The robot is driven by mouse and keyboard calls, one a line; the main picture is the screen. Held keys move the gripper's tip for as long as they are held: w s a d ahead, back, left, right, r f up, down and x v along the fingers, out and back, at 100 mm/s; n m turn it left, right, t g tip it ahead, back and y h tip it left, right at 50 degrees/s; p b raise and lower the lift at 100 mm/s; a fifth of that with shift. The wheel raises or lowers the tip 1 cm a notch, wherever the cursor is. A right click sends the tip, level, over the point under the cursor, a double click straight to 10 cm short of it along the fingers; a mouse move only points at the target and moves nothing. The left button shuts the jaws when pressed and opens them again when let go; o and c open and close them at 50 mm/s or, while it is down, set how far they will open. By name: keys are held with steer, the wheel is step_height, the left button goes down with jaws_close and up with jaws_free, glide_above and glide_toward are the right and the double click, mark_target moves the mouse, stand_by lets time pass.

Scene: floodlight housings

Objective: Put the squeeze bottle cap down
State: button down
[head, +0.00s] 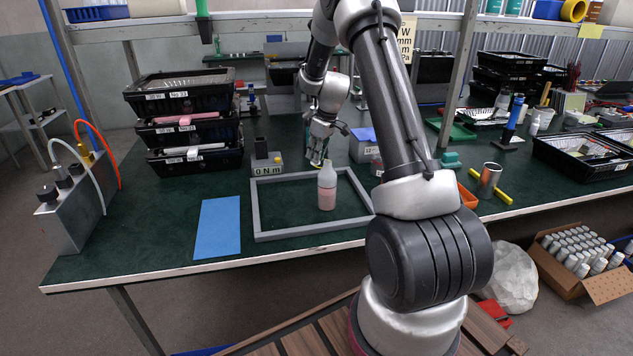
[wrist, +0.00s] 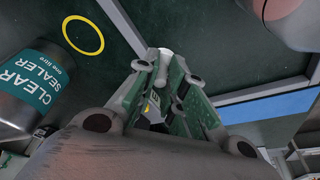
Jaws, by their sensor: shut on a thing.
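The squeeze bottle (head: 327,190), clear with pink contents, stands upright inside a grey frame (head: 310,233) on the green table. Part of its pinkish body shows at the top right of the wrist view (wrist: 288,14). My gripper (head: 317,160) is behind the bottle in the head view, pointing down. In the wrist view my gripper (wrist: 160,66) is shut on a small whitish piece at its fingertips, which looks like the cap (wrist: 165,53). The fingers hide most of it. I cannot tell whether it touches anything below.
A yellow ring (wrist: 83,35) lies flat on the table, near a can labelled Clear Sealer (wrist: 32,85). A blue mat (head: 217,227) lies left of the frame. A torque meter (head: 267,163) stands behind it. Stacked black trays (head: 190,158) stand at back left.

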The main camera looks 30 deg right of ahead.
step_height(320, 180, down, 8)
steer(key=shift+f, duration=0.25)
steer(key=shift+f, duration=0.1)
steer(key=c, duration=1.5)
jaws_free()
